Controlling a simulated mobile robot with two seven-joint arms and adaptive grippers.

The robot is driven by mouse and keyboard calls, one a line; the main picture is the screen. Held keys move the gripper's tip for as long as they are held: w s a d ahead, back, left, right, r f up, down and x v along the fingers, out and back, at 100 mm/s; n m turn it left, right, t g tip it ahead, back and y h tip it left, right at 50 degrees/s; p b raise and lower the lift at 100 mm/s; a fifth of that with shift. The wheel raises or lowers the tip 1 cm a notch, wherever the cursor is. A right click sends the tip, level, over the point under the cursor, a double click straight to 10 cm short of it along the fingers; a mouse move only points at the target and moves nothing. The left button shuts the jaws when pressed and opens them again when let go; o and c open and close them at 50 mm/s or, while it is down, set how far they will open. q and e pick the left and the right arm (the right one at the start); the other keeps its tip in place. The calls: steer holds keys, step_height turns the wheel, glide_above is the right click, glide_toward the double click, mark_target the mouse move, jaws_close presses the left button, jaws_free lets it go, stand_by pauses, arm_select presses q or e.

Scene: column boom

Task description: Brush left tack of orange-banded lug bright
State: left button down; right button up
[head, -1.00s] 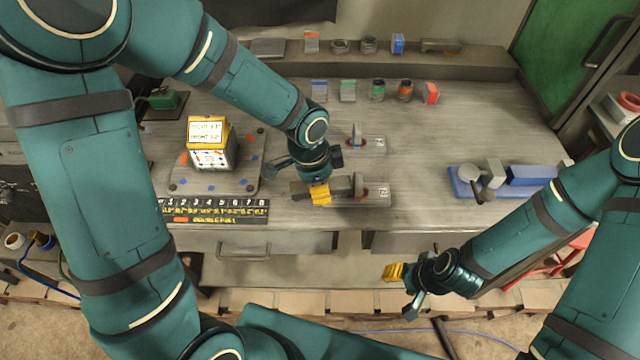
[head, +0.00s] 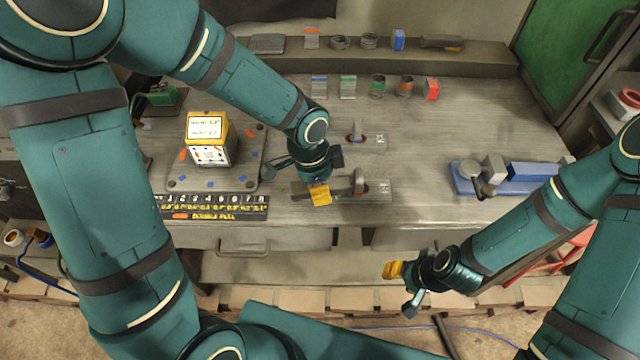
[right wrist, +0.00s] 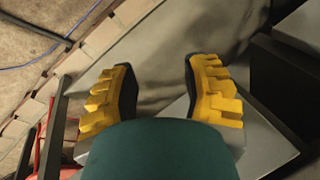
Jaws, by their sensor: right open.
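A grey upright lug (head: 359,181) with a reddish-orange band around its foot stands on the front plate (head: 382,190). A second upright lug (head: 356,131), also reddish at its foot, stands on a plate behind it. My left gripper (head: 320,195) points down just left of the front lug, its yellow fingers over a dark grey bar-like piece (head: 340,185). I cannot tell whether they grip this piece, and the gripper hides the lug's left base. My right gripper (head: 393,270) is open and empty in front of the bench; its yellow fingers stand apart in the right wrist view (right wrist: 160,95).
A yellow-topped box (head: 208,140) stands on a grey board at the left, behind a dark numbered strip (head: 210,207). A blue fixture (head: 515,178) sits at the right. Small banded blocks and rings line the back (head: 348,87). The bench centre right is clear.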

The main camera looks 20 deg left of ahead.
arm_select(q)
steer(key=shift+w+a, duration=0.25)
steer(key=shift+w, duration=0.75)
steer(key=shift+f, duration=0.1)
steer(key=shift+s, duration=0.15)
steer(key=shift+s+d+f, duration=0.1)
steer(key=shift+s+d, duration=0.05)
steer(key=shift+s, duration=0.4)
steer(key=shift+s+d, duration=0.15)
steer(key=shift+s, duration=0.4)
steer(key=shift+w+a, duration=0.2)
steer(key=shift+w, duration=0.4)
steer(key=shift+w+a, duration=0.15)
steer(key=shift+w, duration=0.45)
steer(key=shift+s, duration=0.1)
